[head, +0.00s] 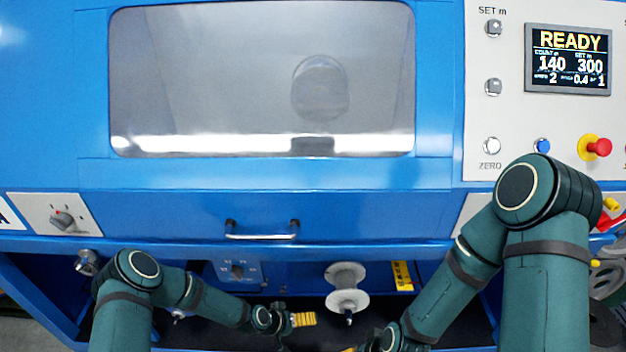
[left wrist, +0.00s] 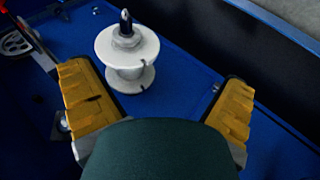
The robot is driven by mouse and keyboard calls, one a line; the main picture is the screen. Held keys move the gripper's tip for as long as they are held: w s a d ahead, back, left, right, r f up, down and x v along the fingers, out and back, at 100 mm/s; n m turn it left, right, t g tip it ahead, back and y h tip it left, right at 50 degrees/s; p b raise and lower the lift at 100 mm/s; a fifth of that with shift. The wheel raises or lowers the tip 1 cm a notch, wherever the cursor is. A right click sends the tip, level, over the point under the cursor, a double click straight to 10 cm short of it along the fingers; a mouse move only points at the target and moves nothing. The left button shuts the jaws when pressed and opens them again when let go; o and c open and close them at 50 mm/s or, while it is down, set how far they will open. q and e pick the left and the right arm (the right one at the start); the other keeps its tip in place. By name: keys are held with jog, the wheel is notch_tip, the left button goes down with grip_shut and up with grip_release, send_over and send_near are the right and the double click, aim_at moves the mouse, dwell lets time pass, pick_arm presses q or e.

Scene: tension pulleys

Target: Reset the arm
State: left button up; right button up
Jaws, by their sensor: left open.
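My left gripper (head: 303,319) reaches in from the left, low in front of the blue machine, its yellow fingers left of a white flanged spool (head: 347,287). In the left wrist view my left gripper (left wrist: 158,85) has its two yellow fingers wide apart, with nothing held. The spool (left wrist: 128,58) shows there beyond the fingers, on a dark spindle, apart from both. My right arm comes down from the right. Only a yellow scrap of what may be my right gripper (head: 350,349) shows at the bottom edge; its fingers are hidden. Which arm the task means cannot be told.
The blue machine (head: 330,212) has a window (head: 200,70), a handle (head: 262,231) and a display (head: 568,60) reading READY, 140 and 300. A red stop button (head: 598,147) sits below it. A red part (head: 612,221) and wheels (head: 606,278) stand at the far right.

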pick_arm(q)
jog(key=s+a+r+g+y, duration=0.1)
jog(key=s+a+r, duration=0.1)
jog(key=s+r, duration=0.6)
jog(key=s+a+r+g+y, duration=0.1)
jog(key=s+a+r+y, duration=0.1)
jog(key=s+r, duration=0.5)
jog(key=s+a, duration=0.1)
jog(key=s, duration=0.1)
jog(key=shift+s+a+r+n, duration=0.25)
jog(key=shift+s+r+n, duration=0.05)
jog(key=shift+s+r, duration=0.1)
